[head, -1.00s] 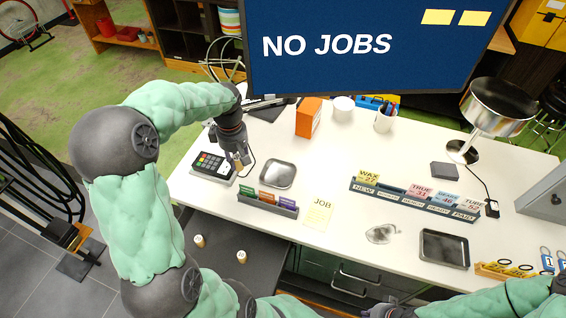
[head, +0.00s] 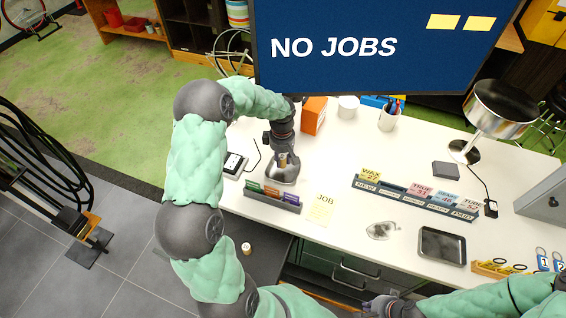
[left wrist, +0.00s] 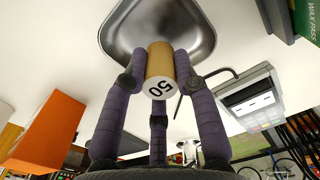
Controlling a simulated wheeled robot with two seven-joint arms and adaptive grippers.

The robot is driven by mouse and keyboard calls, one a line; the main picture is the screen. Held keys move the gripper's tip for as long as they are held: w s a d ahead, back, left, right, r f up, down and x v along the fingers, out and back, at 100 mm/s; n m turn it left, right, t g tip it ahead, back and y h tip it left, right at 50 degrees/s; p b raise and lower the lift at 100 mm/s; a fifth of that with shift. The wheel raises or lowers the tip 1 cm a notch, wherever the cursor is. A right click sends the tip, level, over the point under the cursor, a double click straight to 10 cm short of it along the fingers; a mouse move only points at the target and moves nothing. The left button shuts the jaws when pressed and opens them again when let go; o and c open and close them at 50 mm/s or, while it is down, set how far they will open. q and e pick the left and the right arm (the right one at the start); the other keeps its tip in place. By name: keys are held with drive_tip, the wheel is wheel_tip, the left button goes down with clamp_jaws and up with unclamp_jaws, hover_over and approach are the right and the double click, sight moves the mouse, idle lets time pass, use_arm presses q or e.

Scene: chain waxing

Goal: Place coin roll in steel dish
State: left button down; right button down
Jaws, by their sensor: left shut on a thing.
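My left gripper (head: 283,162) is shut on a tan coin roll (left wrist: 160,70) marked 50, which shows between the fingers in the left wrist view. The steel dish (left wrist: 190,14) is a shallow rounded tray just beyond the roll there. In the head view the gripper is over the steel dish (head: 286,180) and hides part of it. I cannot tell whether the roll touches the dish. Another small roll (head: 246,249) stands on the dark lower surface. My right gripper (head: 386,308) is at the bottom edge, and its fingers are not clear.
A card terminal (head: 233,165) stands left of the dish, and a rack of coloured cards (head: 272,201) is in front of it. An orange box (head: 313,115) is behind. The white table right of the dish is clear up to the ticket rack (head: 416,200).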

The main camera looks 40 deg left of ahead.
sight(283, 164)
use_arm(q)
drive_tip(key=shift+w+d+f, duration=0.1)
drive_tip(key=shift+d+f, duration=0.05)
drive_tip(key=shift+f, duration=0.2)
wheel_tip(283, 164, down, 2)
drive_tip(key=shift+f+p, duration=0.1)
drive_tip(key=shift+p, duration=0.6)
drive_tip(key=shift+w+f, duration=0.1)
drive_tip(key=shift+f, duration=0.2)
drive_tip(key=shift+f, duration=0.1)
drive_tip(key=c, duration=1)
unclamp_jaws()
drive_tip(key=shift+o, duration=0.2)
